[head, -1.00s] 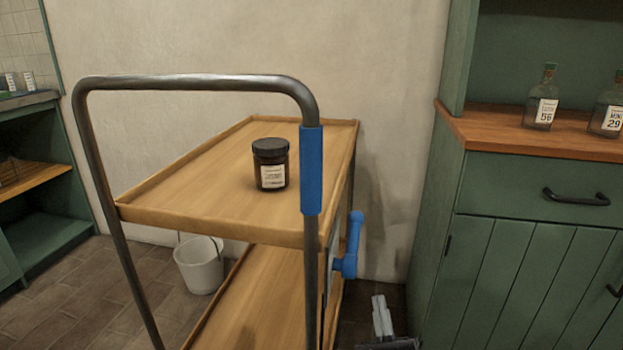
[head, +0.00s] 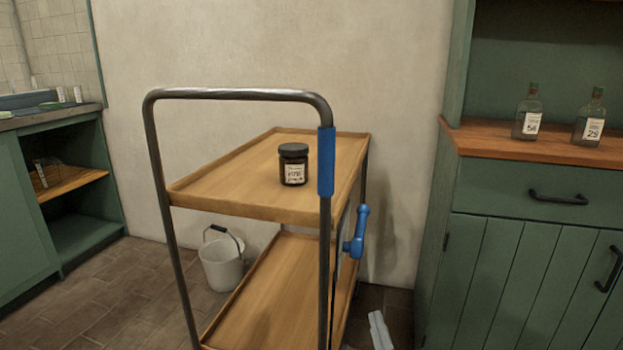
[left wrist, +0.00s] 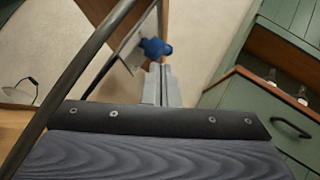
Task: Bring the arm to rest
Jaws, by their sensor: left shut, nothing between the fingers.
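My left gripper (head: 379,328) shows at the bottom edge of the head view, to the right of the trolley, with only its pale fingers in view. In the left wrist view its two fingers (left wrist: 160,84) are together with nothing between them. They point towards the blue handle (left wrist: 155,47) on the trolley's side and look apart from it, though the gap is hard to judge. The same blue handle shows in the head view (head: 356,232). My right gripper is not in view.
A wooden two-shelf trolley (head: 225,190) with a metal push bar and blue grip (head: 326,160) stands ahead, a dark jar (head: 293,165) on top. A white bucket (head: 222,265) stands behind it. A green cabinet (head: 530,260) with bottles (head: 528,112) is close on the right.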

